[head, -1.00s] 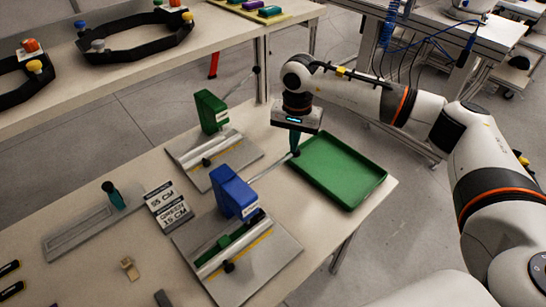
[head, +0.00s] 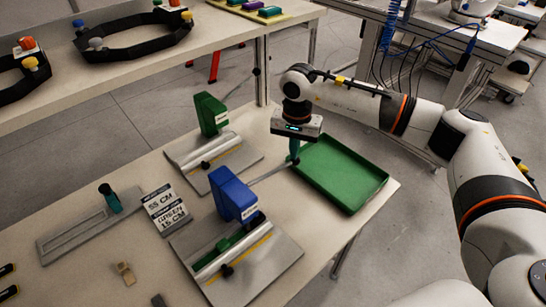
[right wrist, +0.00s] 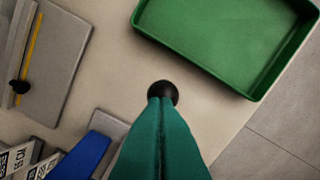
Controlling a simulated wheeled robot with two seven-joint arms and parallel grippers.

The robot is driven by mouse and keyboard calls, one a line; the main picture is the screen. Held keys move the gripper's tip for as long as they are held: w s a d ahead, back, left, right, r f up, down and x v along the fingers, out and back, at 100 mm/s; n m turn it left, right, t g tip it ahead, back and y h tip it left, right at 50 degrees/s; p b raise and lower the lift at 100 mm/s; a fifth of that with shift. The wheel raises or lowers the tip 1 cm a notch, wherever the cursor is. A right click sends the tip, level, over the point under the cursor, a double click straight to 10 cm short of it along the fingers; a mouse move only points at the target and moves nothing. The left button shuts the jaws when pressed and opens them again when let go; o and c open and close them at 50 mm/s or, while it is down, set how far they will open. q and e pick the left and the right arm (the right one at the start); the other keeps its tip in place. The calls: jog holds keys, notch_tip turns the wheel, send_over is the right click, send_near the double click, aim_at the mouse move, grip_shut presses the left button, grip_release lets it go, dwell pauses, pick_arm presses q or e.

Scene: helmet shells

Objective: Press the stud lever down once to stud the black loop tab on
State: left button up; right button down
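The blue press (head: 234,192) stands on the near table. Its grey lever (head: 272,173) slants out to the right and ends in a black ball knob, seen in the right wrist view (right wrist: 163,92). My right gripper (head: 294,154) has its teal fingers together, pointing down, with the tips at the knob. The wrist view shows the tips against the knob, not clearly around it. A green strip (head: 222,247) lies on the blue press's grey plate, with a dark piece (head: 256,219) under the head; I cannot tell if this is the loop tab. My left gripper is out of view.
A green tray (head: 372,193) lies just right of the knob. A green press (head: 211,115) with its lever raised stands behind the blue one. Label cards (head: 166,210) and a grey slotted board (head: 75,235) lie to the left. A beige block (head: 126,273) lies near the front.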

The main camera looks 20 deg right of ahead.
dwell(0.3)
notch_tip(320, 180, up, 14)
jog(key=p, duration=0.7)
dwell(0.6)
dwell(0.5)
